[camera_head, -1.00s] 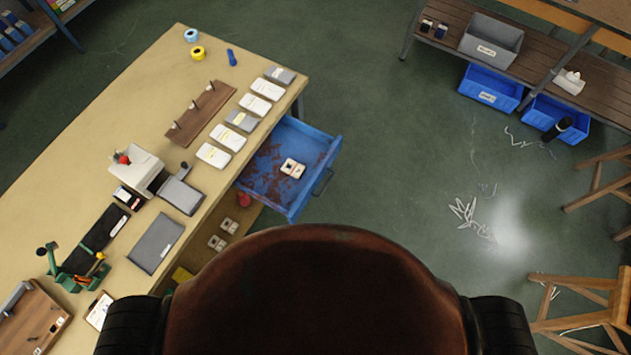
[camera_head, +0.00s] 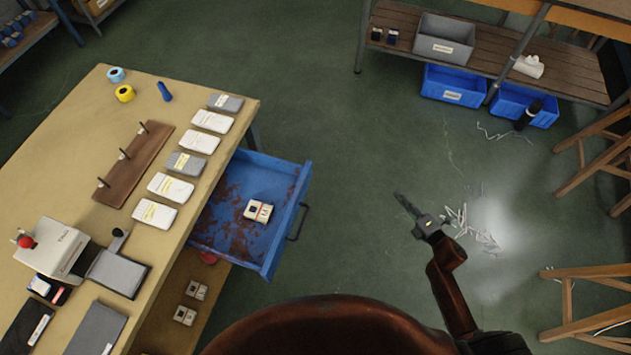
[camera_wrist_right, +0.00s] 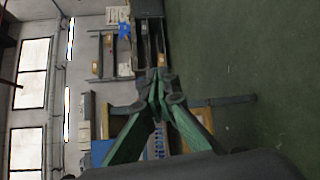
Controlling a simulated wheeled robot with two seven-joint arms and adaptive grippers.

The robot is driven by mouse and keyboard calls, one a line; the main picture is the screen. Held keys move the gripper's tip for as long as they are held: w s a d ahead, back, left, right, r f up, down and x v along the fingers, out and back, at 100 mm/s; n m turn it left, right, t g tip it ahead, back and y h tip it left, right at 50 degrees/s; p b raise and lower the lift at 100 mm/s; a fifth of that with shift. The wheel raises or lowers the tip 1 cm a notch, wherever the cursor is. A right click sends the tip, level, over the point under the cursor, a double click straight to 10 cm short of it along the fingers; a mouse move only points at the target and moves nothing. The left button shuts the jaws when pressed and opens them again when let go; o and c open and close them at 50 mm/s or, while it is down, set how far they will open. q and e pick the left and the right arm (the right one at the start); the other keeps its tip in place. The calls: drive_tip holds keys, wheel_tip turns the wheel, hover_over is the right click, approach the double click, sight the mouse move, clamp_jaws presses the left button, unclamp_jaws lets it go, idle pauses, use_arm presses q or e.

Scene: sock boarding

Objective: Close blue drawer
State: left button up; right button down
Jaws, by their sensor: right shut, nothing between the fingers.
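The blue drawer (camera_head: 238,232) is pulled out from the right side of the workbench in the head view. Its inside has brown rust-like patches, and a small white-and-dark box (camera_head: 257,210) lies in it. A dark handle (camera_head: 298,222) is on its right front face. My right gripper (camera_head: 402,203) is shut and empty, in the open space over the floor to the right of the drawer, clear of the handle. It also shows shut in the right wrist view (camera_wrist_right: 160,82). My left gripper is not in view.
The wooden workbench (camera_head: 75,120) carries several packs, a pegged board (camera_head: 134,162) and a machine (camera_head: 58,247). A lower shelf (camera_head: 165,312) under the drawer holds small boxes. Shelving with blue bins (camera_head: 452,85) stands at the upper right.

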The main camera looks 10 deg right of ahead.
drive_tip(key=w+a+r+n+y+b, duration=0.2)
drive_tip(key=a+r+n+y+b, duration=0.25)
drive_tip(key=a+r+n, duration=0.45)
use_arm(q)
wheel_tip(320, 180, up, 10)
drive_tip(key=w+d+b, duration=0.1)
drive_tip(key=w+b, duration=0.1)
drive_tip(key=b, duration=0.3)
use_arm(e)
drive_tip(key=n+g+y, duration=0.6)
drive_tip(key=n+g, duration=0.1)
drive_tip(key=n, duration=0.8)
approach(308, 180)
drive_tip(key=shift+m, duration=0.3)
drive_tip(key=b+x, duration=0.2)
drive_tip(key=x, duration=0.3)
drive_tip(key=shift+a+f+b, duration=0.1)
drive_tip(key=shift+f+b, duration=0.25)
drive_tip(key=shift+b, duration=0.05)
drive_tip(key=shift+x, duration=0.8)
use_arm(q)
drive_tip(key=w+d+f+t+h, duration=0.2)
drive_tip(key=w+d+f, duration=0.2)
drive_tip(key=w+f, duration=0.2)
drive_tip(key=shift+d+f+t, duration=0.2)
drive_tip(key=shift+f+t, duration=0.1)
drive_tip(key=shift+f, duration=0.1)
use_arm(e)
drive_tip(key=shift+r, duration=0.1)
